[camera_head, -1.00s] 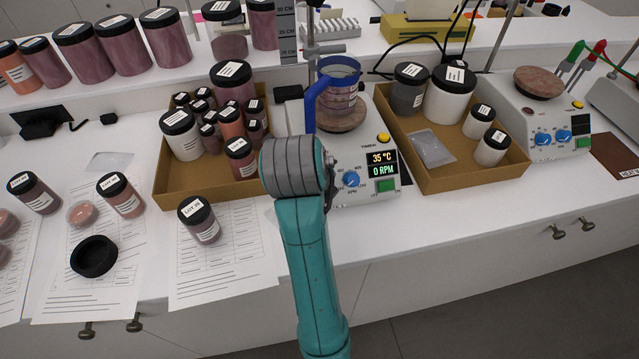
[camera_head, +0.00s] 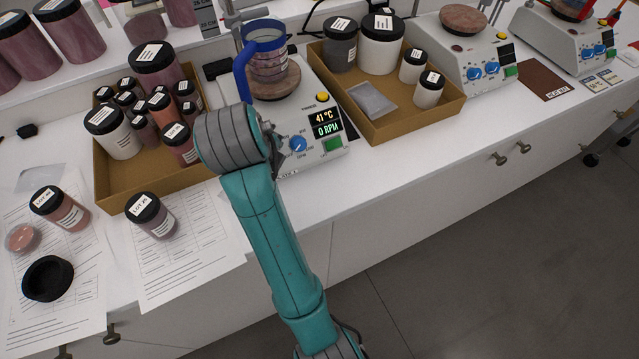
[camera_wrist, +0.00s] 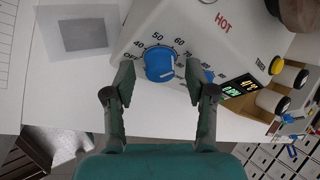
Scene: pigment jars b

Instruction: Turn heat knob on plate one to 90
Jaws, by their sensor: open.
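The hot plate with a lit display (camera_head: 326,124) reads 41 °C and 0 RPM. A round stone-like top and a glass beaker with a blue rim and handle (camera_head: 265,60) sit on it. In the wrist view, the blue heat knob (camera_wrist: 159,64) has a dial marked OFF, 40, 50, 60, 70 and higher; its pointer is too small to read. My gripper (camera_wrist: 160,76) is open, one finger on each side of this knob; contact is unclear. A second blue knob (camera_head: 298,145) is partly behind the right finger in the wrist view. My arm hides the heat knob in the head view.
A cardboard tray of jars (camera_head: 180,194) stands left of the plate. Another tray (camera_head: 385,128) stands on its right. Further right are more hot plates (camera_head: 488,70). A loose jar (camera_head: 152,215) stands on papers at the front left.

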